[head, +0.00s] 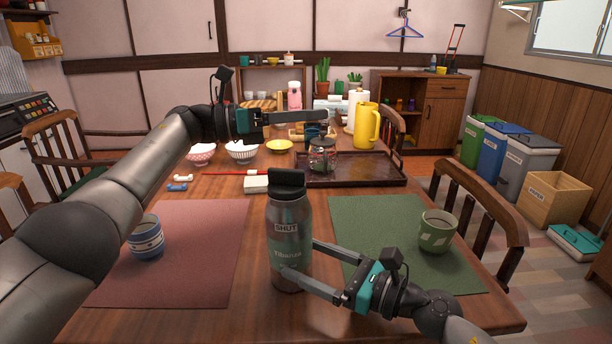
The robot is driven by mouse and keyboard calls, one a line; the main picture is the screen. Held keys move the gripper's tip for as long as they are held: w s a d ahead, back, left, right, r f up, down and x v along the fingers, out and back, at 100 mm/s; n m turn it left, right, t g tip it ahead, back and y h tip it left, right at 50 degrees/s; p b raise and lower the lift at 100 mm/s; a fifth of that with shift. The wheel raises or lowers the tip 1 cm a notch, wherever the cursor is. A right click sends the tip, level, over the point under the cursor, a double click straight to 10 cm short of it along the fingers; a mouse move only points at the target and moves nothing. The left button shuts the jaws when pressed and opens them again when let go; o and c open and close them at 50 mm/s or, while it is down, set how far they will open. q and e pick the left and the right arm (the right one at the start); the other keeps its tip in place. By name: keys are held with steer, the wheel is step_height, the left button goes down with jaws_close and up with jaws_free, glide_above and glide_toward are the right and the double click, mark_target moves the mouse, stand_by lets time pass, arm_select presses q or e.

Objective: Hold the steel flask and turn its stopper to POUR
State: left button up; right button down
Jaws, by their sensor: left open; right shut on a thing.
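The steel flask (289,262) stands upright on the table between the two mats, with a "SHUT" label below its top. Its black stopper (287,182) sits on top. My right gripper (298,258) is shut on the flask's lower body, coming from the right. My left gripper (318,124) is open and empty. It appears above and behind the stopper in the picture, apart from it; part of its fingers is hard to make out against the background.
A blue striped cup (146,238) is on the red mat (205,270), and a green mug (437,232) is on the green mat (372,225). Behind stand bowls (242,152), a dark tray (385,175) with a glass jar (321,158), and a yellow pitcher (366,127).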

arm_select(q)
steer(key=s+a+f+m+g, duration=0.2)
steer(key=a+f+m, duration=0.15)
steer(key=a, duration=0.45)
steer(key=m+g, duration=0.4)
glide_toward(306, 193)
steer(key=r, duration=0.1)
steer(key=a+r, duration=0.1)
steer(key=r, duration=0.1)
steer(key=shift+w+a+r+y, duration=0.15)
steer(key=shift+w+a+y, duration=0.15)
steer(key=shift+w, duration=0.05)
steer(key=shift+d, duration=0.55)
steer(key=shift+s+x, duration=0.2)
steer(key=shift+x, duration=0.75)
steer(key=shift+n, duration=0.25)
steer(key=x, duration=0.8)
steer(key=shift+d, duration=0.35)
jaws_close()
